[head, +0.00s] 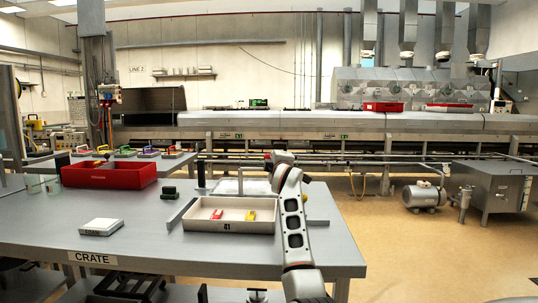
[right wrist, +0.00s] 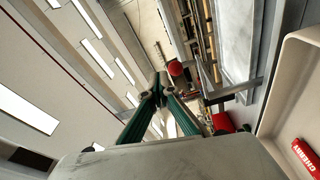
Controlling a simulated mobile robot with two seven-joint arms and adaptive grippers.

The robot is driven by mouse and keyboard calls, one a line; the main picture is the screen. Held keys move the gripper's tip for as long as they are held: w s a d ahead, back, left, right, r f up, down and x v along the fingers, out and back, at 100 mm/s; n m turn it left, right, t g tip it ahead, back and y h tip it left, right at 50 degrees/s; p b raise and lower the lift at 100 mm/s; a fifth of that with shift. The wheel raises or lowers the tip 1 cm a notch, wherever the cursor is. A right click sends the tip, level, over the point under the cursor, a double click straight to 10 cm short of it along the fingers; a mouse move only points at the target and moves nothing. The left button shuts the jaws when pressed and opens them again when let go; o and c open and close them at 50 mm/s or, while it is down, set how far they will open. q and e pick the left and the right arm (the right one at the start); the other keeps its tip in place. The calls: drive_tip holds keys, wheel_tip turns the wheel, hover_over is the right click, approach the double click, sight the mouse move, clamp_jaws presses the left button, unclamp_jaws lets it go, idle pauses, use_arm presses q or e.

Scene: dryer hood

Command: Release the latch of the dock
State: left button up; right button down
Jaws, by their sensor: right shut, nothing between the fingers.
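A metal dock with a grey side rail (head: 181,212) sits on the table and holds a cream tray (head: 228,227) marked 41. The tray also shows at the right of the right wrist view (right wrist: 278,90). A round red knob (right wrist: 175,68) shows close beside the fingertips of my right gripper (right wrist: 158,88); it looks like part of the latch. Whether they touch is unclear. My right gripper has dark green fingers and is shut with nothing between them. In the head view my right arm reaches over the dock's right side and hides part of it. My left gripper is not in view.
The tray holds a red piece (head: 216,214) and a yellow piece (head: 250,215). The table front (head: 190,255) is clear.

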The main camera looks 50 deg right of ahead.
drive_tip(key=s, duration=0.1)
drive_tip(key=s+d+f, duration=0.1)
drive_tip(key=s, duration=0.1)
drive_tip(key=s+d, duration=0.1)
drive_tip(key=s, duration=0.1)
drive_tip(key=shift+d+f, duration=0.15)
drive_tip(key=shift+f, duration=0.1)
idle(0.4)
